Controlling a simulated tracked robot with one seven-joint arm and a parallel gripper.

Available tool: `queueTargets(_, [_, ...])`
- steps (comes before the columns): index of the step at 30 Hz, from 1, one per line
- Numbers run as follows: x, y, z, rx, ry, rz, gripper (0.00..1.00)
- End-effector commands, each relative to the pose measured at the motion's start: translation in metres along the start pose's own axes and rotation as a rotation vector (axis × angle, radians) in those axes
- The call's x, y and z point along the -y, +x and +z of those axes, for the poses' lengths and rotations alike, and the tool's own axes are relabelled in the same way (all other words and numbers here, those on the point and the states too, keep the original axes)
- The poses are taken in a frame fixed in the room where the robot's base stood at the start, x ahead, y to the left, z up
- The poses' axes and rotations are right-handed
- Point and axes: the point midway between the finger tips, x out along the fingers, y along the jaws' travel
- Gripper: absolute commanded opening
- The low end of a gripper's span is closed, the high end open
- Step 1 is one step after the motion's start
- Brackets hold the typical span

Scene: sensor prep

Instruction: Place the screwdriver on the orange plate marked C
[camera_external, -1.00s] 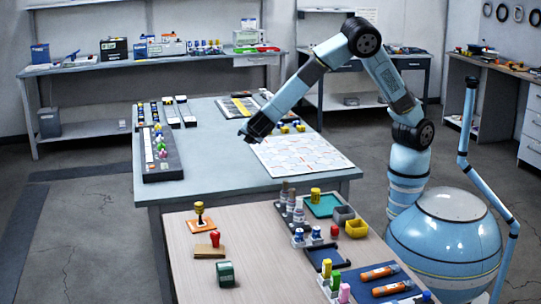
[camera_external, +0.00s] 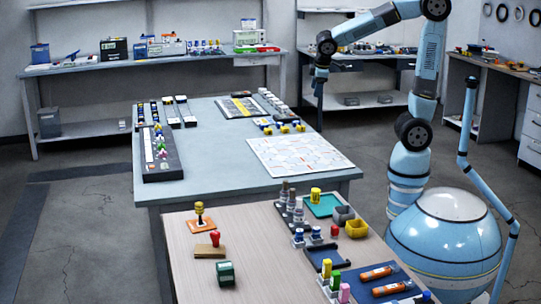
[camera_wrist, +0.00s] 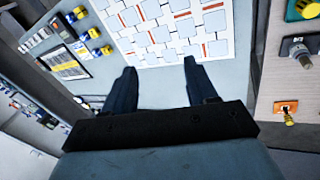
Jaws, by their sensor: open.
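My gripper (camera_external: 319,84) hangs beyond the grey table's right edge; in the wrist view its fingers (camera_wrist: 160,68) are apart with nothing between them. I cannot single out the screwdriver for sure. Two orange, rod-like items (camera_external: 378,272) lie on a blue mat on the wooden table, too small to identify. A small orange plate (camera_wrist: 287,108) with a yellow piece at it shows in the wrist view at right. No letter C is readable. A yellow-topped upright piece (camera_external: 199,209) stands at the wooden table's left.
The grey table (camera_external: 210,140) carries a white gridded board (camera_external: 298,154), a dark rack (camera_external: 162,165) and small yellow items. The wooden table (camera_external: 180,250) holds several bottles, a green tray (camera_external: 322,205), a yellow bin (camera_external: 356,228) and a green roll (camera_external: 225,273). The grey table's middle is clear.

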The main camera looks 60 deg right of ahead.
Motion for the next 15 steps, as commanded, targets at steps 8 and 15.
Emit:
queueTargets(8, [0.003, -0.041, 0.076, -0.102, 0.276, -0.088, 0.57])
queueTargets(15, [0.023, -0.067, 0.128, -0.192, 0.491, -0.138, 0.57])
